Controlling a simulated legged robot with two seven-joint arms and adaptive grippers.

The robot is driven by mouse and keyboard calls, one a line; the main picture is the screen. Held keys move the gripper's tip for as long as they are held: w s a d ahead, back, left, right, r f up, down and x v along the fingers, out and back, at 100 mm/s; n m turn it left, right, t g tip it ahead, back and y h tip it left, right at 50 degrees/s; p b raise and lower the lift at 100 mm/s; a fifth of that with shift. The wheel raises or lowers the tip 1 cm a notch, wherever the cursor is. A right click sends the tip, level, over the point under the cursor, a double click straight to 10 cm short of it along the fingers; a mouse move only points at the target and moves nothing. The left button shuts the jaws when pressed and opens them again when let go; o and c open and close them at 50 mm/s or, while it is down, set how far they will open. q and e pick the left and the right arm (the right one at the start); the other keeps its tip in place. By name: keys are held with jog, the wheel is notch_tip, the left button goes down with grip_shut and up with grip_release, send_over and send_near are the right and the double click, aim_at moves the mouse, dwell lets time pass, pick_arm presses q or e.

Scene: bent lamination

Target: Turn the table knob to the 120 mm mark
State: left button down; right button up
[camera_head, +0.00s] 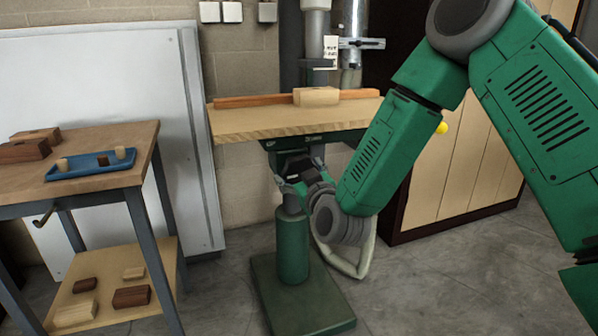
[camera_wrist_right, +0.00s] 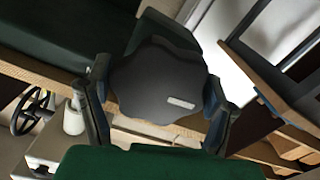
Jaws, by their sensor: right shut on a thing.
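The table knob (camera_wrist_right: 160,82) is a dark, lobed disc with a small light label, seen close up in the right wrist view. My right gripper (camera_wrist_right: 158,92) has one finger on each side of it and is shut on it. In the head view my right gripper (camera_head: 294,180) is under the front of the drill press table (camera_head: 290,120), in front of the green column. The knob is hard to make out there. No scale or 120 mm mark can be read in either view. My left gripper is not in view.
A wooden fence (camera_head: 250,101) and a block (camera_head: 316,96) are on the drill press table. A workbench (camera_head: 110,178) at left carries a blue tray (camera_head: 75,174) and wood pieces. A cabinet (camera_head: 450,180) stands at right. The green column (camera_head: 292,245) rises from its floor base.

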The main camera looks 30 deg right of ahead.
jog(key=m, duration=0.3)
jog(key=shift+r+m+p, duration=0.15)
jog(key=shift+m+p, duration=0.2)
jog(key=shift+m, duration=0.05)
jog(key=m, duration=0.3)
jog(key=shift+w+m, duration=0.1)
jog(key=shift+m, duration=0.2)
jog(key=m, duration=0.7)
jog(key=shift+r, duration=0.25)
dwell(0.3)
jog(key=o, duration=1.1)
jog(key=shift+a, duration=0.2)
jog(key=shift+f, duration=0.25)
